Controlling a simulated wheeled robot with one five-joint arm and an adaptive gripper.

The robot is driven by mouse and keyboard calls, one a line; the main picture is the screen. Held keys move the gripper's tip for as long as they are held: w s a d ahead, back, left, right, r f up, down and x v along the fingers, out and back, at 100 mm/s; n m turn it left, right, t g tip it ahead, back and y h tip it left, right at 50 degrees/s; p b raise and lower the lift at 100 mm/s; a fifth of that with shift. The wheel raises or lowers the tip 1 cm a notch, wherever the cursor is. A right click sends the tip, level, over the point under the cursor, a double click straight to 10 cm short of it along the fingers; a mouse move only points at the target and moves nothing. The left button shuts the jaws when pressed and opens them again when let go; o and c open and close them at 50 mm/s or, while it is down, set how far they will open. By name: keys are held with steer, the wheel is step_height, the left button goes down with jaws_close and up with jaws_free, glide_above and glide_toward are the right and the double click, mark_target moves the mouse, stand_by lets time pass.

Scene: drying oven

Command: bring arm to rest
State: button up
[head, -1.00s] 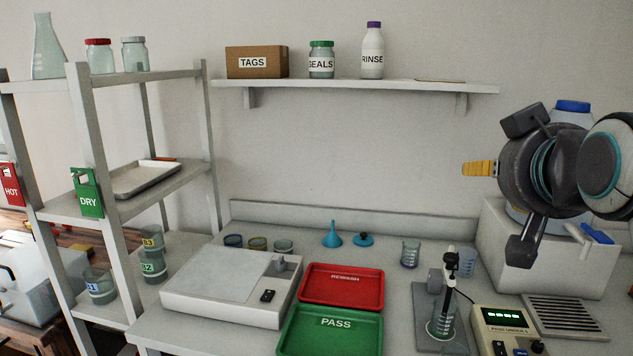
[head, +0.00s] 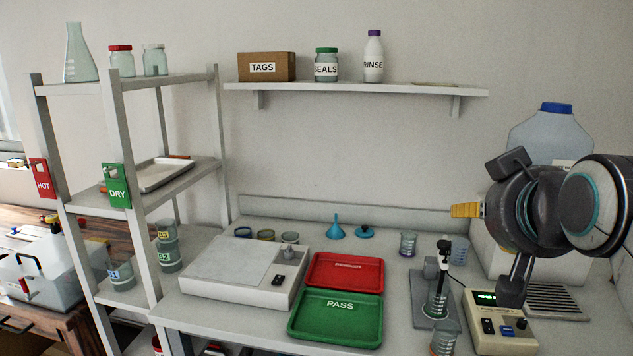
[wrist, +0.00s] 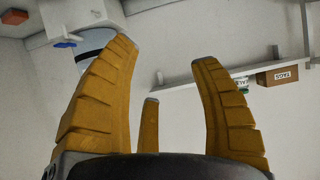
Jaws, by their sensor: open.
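My gripper (head: 467,210) shows at the right in the head view, with a yellow finger pointing left and dark arm parts behind it. It is in the air above the bench, apart from the wall. In the wrist view my gripper (wrist: 163,54) has its yellow fingers spread apart, with nothing between them. The wrist view looks toward the wall and appears upside down or strongly tilted. My arm hides part of the large blue-capped jug (head: 550,135) and the pale block under it.
A shelf (head: 350,88) holds the TAGS box, SEALS jar and RINSE bottle. Below are a red tray (head: 345,271), a green PASS tray (head: 335,318), a flat white device (head: 235,268), a stand (head: 437,285) and a meter (head: 500,325). A rack (head: 150,205) stands left.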

steer(key=s+a+f+n+g+y+p, duration=0.1)
steer(key=s+a+f+g+p, duration=0.2)
steer(key=s+f, duration=0.5)
steer(key=s+a+f+n+g+y+p, duration=0.1)
steer(key=s+a+f+g+p, duration=0.1)
steer(key=s+f+g+p, duration=0.3)
steer(key=s+f+g, duration=0.1)
steer(key=s+f, duration=0.3)
steer(key=f, duration=0.3)
steer(key=shift+a+f, duration=0.15)
steer(key=shift+a, duration=0.25)
steer(key=shift+d, duration=0.15)
stand_by(0.6)
